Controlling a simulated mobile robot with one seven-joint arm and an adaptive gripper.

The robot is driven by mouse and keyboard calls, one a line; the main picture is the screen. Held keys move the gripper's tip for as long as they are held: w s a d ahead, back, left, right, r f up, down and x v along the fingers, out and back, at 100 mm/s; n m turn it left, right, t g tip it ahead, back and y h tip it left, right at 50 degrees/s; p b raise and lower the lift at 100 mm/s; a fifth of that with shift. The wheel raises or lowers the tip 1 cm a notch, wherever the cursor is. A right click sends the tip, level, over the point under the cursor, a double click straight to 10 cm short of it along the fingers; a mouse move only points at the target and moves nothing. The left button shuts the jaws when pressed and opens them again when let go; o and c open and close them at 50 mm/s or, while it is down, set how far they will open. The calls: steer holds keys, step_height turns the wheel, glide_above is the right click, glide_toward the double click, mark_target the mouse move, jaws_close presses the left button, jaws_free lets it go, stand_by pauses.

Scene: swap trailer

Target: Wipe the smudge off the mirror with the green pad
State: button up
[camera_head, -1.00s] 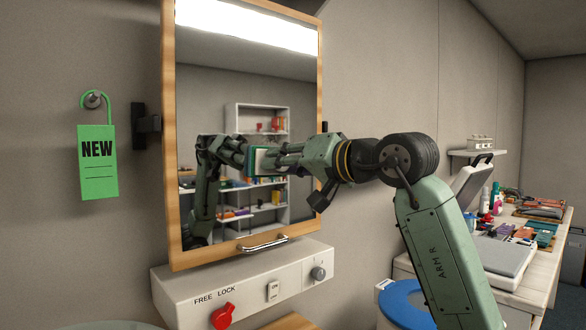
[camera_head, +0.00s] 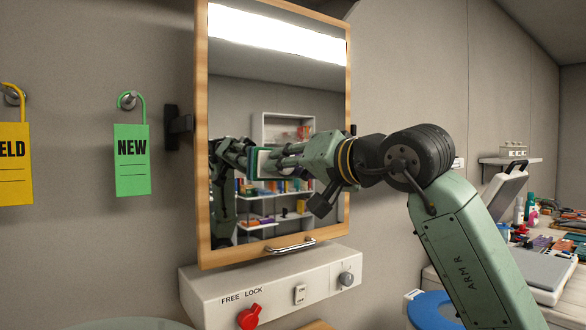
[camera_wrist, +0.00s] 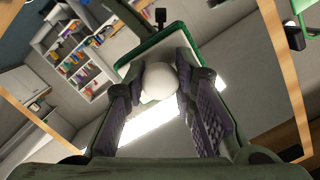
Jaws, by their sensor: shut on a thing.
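The mirror (camera_head: 290,82) hangs on the wall in a wooden frame and reflects a bright light, shelves and my arm. I cannot make out a smudge on its visible glass. The green pad (camera_head: 257,164) is at the left-middle of the mirror, edge-on in the head view. In the wrist view its pale back with green rim (camera_wrist: 150,48) carries a round white knob (camera_wrist: 157,82). My gripper (camera_head: 276,162) is shut on this knob, one finger on either side. The pad's face is hidden; I cannot tell whether it touches the glass.
A grey control box (camera_head: 275,285) with a red knob (camera_head: 250,316) juts out below the mirror. A metal handle (camera_head: 291,245) sits on the lower frame. A green NEW tag (camera_head: 132,160) hangs left; a cluttered bench (camera_head: 548,292) stands right.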

steer(key=shift+r+p, duration=0.9)
steer(key=shift+r, duration=0.35)
steer(key=shift+w+d+p, duration=1.55)
steer(key=shift+w+d, duration=2.05)
steer(key=shift+d, duration=1.25)
steer(key=shift+s+a+f+b, duration=0.1)
steer(key=shift+s+a+b, duration=0.75)
steer(key=shift+s+a, duration=0.55)
steer(key=shift+s+a+r+b, duration=0.1)
steer(key=shift+s+a+b, duration=0.85)
steer(key=shift+a, duration=0.9)
steer(key=shift+s+a+f+b, duration=0.1)
steer(key=shift+s+a+b, duration=0.65)
steer(key=shift+s+a, duration=0.7)
steer(key=shift+w+a, duration=0.15)
steer(key=v, duration=0.6)
steer(key=shift+f+b, duration=0.3)
steer(key=shift+f, duration=0.05)
steer(key=shift+s, duration=0.2)
